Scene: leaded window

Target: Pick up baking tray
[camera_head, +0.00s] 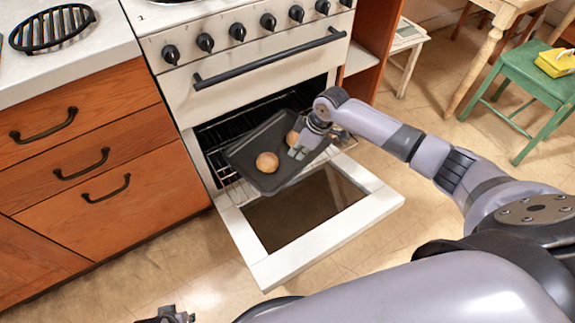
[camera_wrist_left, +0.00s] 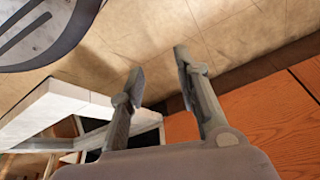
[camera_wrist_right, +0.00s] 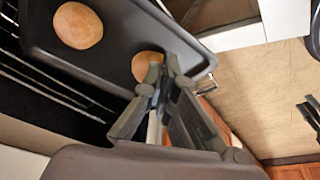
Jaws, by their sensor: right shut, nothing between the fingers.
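The dark baking tray (camera_head: 246,150) sticks out of the open oven over the lowered door, with a wire rack at its side. It carries two round buns, one near the front (camera_head: 267,162) and one (camera_head: 292,137) partly behind my right gripper. My right gripper (camera_head: 297,153) is over the tray's right part. In the right wrist view the tray (camera_wrist_right: 112,40) lies just beyond the fingers (camera_wrist_right: 163,70), which are together and empty; whether they touch it is unclear. My left gripper (camera_wrist_left: 160,62) is open and empty, low over the floor, away from the tray.
The oven door (camera_head: 330,250) hangs open in front of the stove (camera_head: 185,95). Wooden drawers (camera_head: 80,150) stand at left. A green chair (camera_head: 535,80) holding a yellow object (camera_head: 553,62) is at right. The floor left of the door is clear.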

